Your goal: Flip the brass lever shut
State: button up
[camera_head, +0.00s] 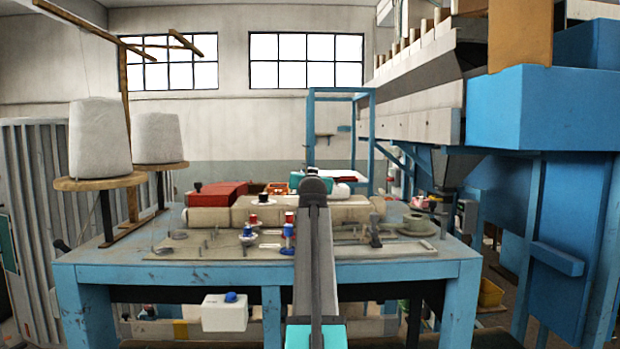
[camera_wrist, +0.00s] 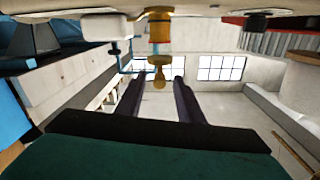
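A brass lever (camera_wrist: 159,72) with a rounded knob end shows in the wrist view, joined to a brass and orange fitting (camera_wrist: 159,28) at the top of the picture. My gripper (camera_wrist: 157,84) is open, its two dark fingers apart on either side of the line of the knob. The knob appears at or just beyond the fingertips; I cannot tell whether anything touches. In the head view my arm runs straight over the workbench (camera_head: 130,272) and hides the lever and my gripper's fingers.
Thread spools (camera_head: 253,218) and small parts lie on the bench. Two large white cones (camera_head: 99,138) stand at left, red boxes (camera_head: 218,194) at the back, a grey-green round dish (camera_head: 417,224) at right. In the wrist view a white block (camera_wrist: 101,27) sits beside the fitting.

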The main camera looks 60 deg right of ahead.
grip_shut()
jog(key=shift+f+t+b, duration=0.25)
jog(key=shift+t+b, duration=0.05)
jog(key=shift+b, duration=0.6)
jog(key=h+b, duration=0.1)
jog(key=b, duration=0.4)
jog(key=shift+f+t+b, duration=0.3)
jog(key=shift+t, duration=0.1)
jog(key=shift+r+h, duration=0.1)
jog(key=shift+h, duration=0.2)
grip_release()
jog(key=shift+a, duration=0.1)
